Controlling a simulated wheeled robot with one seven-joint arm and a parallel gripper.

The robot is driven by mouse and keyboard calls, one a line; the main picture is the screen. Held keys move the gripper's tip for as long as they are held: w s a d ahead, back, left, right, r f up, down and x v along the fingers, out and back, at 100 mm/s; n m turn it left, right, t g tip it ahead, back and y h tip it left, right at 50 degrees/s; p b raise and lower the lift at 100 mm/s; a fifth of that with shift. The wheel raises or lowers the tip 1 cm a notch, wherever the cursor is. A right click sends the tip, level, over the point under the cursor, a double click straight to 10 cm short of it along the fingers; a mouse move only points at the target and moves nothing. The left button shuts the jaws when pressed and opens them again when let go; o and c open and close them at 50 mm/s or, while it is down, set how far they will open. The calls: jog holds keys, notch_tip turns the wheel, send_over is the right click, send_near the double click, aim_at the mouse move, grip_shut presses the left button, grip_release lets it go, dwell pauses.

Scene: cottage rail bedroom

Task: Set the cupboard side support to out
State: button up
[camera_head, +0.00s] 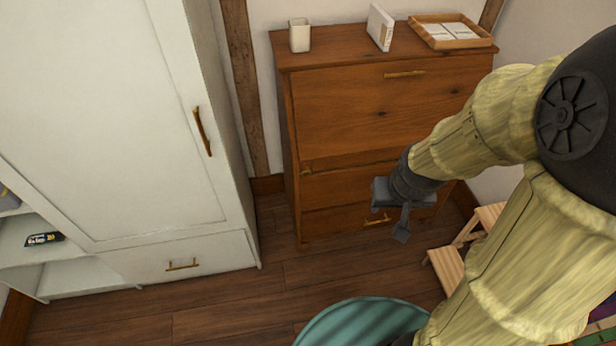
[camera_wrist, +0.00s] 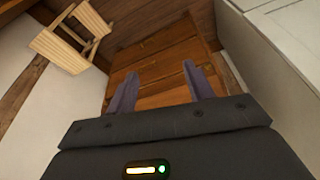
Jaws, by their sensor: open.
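The wooden drop-front bureau (camera_head: 345,95) stands right of the white cupboard (camera_head: 105,110), its flap closed upright. A small brass knob (camera_head: 306,170) sits at the bureau's left front edge, just below the flap, on the cupboard side. It looks like the pull of the side support, which appears close to flush with the front. My gripper (camera_head: 402,232) is open and empty in front of the lower drawers, right of and below the knob. In the wrist view, the open fingers (camera_wrist: 160,82) point toward the wooden front. My arm hides the bureau's right front edge.
A white cup (camera_head: 299,36), a book (camera_head: 380,27) and a wooden tray (camera_head: 450,43) stand on top of the bureau. A wooden step stool (camera_head: 455,262) is at the right. A round teal item (camera_head: 350,322) is in the foreground. Floor before the cupboard is clear.

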aim_at(307, 174)
jog(key=w+a+f+t+y+b, duration=0.1)
jog(key=w+a+f+t+b, duration=0.2)
jog(key=w+f, duration=0.3)
jog(key=w+a+f+t+y+b, duration=0.2)
jog(key=w+a+f+b, duration=0.4)
jog(key=f, duration=0.6)
jog(key=w+a+f+n+t+y+b, duration=0.1)
jog(key=w+a+f+t+b, duration=0.3)
jog(key=w+f, duration=0.3)
notch_tip(307, 174, down, 3)
jog(key=shift+w+a+r+y+b, duration=0.2)
jog(key=shift+w+a+y+b, duration=0.2)
jog(key=shift+a+b, duration=0.2)
jog(key=shift+d, duration=0.1)
jog(key=x, duration=1.7)
jog(key=shift+w+r, duration=0.1)
jog(key=shift+w, duration=0.15)
grip_shut()
